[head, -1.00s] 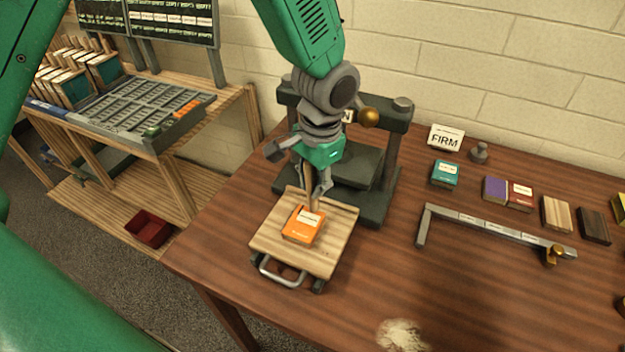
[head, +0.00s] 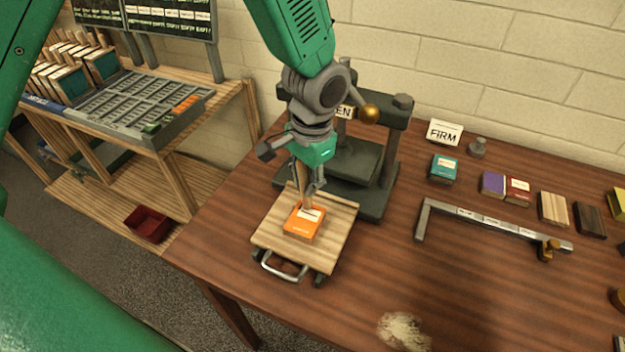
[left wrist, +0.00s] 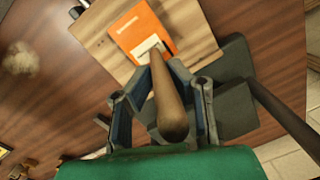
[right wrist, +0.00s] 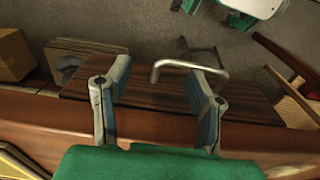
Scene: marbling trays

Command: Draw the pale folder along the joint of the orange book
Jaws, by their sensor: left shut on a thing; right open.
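The orange book (head: 303,224) lies flat on a pale wooden board (head: 328,243) with a metal handle at its front. A white label shows on the book, also in the left wrist view (left wrist: 133,35). My left gripper (head: 309,188) is shut on a tan, rod-like tool, the folder (head: 303,178), above the book's back part. In the left wrist view the folder (left wrist: 168,100) looks brown and its far end meets the book by the label; I cannot tell if it presses. My right gripper (right wrist: 158,72) is open and empty, outside the head view.
A dark press (head: 372,165) stands close behind the board. A metal rail (head: 490,222), a teal book (head: 444,168), a FIRM sign (head: 444,132) and other small blocks lie to the right. A grey metal hoop (right wrist: 190,64) shows between the right fingers' line of sight.

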